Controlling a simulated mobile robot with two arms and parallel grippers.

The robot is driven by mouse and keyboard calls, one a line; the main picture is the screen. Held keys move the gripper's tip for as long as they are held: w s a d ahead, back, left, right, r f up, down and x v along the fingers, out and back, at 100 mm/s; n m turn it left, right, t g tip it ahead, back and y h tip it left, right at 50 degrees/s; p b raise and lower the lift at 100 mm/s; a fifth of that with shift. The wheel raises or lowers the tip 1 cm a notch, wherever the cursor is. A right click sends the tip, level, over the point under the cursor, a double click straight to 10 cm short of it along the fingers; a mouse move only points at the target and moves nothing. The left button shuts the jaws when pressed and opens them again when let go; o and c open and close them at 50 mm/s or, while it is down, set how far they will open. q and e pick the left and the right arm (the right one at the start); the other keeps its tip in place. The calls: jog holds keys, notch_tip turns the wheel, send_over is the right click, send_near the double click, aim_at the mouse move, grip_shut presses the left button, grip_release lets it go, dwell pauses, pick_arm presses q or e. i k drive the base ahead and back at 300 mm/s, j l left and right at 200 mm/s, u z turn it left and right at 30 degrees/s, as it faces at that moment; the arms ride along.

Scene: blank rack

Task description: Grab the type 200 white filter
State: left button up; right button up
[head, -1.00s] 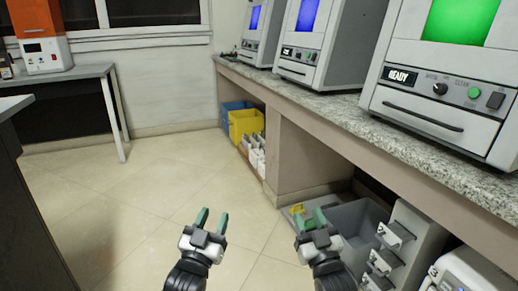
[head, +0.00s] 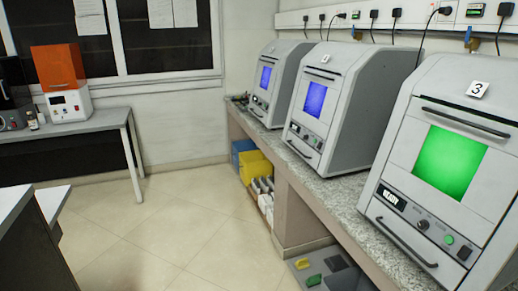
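Neither of my grippers shows in the head view now. I cannot make out a filter marked type 200. Several white upright items (head: 263,187) stand in a low box under the counter, beside a yellow bin (head: 256,166). They are too small to identify, and no label on them is readable. On a grey surface low under the counter lie a small yellow piece (head: 303,264), a small green piece (head: 313,280) and a dark grey piece (head: 335,263).
A granite counter (head: 338,200) runs along the right with machines on it: one with a green screen (head: 449,160), two with blue screens (head: 316,98). A side table (head: 75,128) bears an orange-and-white device (head: 62,80). A desk edge (head: 25,220) is at left. The tiled floor (head: 170,225) between is clear.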

aim_at(265, 202)
jog(key=i+u, duration=0.45)
jog(key=i, duration=1.65)
